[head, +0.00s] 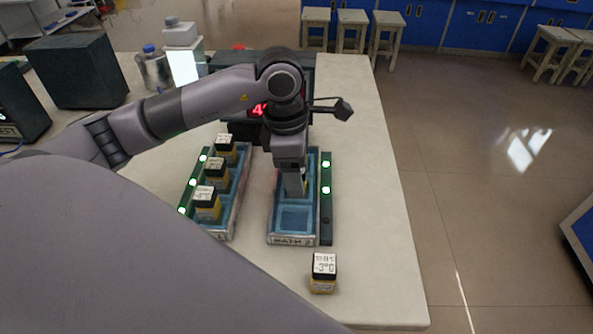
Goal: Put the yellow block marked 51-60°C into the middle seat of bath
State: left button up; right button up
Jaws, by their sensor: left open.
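My left gripper (294,190) points down into the right-hand bath (293,240), over its middle part. It is open. A sliver of a dark and yellow block (304,178) shows beside the fingers. The gripper hides most of it, so its marking and exact seat cannot be read. The front seat (293,219) of this bath is empty and blue. Another yellow block (323,283) with a black cap and white label stands on the table in front of the bath; its label is too small to read surely. My right gripper is not in view.
The left-hand bath (232,222) holds three yellow blocks, with three lit green lamps beside it. The right bath's strip (326,205) has two lit lamps and a dark front one. A red display (258,110) stands behind. The table's right side is clear.

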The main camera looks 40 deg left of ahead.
pick_arm(q)
notch_tip(320, 180, up, 11)
jog(key=a, duration=0.1)
jog(key=shift+s+r, duration=0.15)
jog(key=shift+s, duration=0.2)
dwell(0.4)
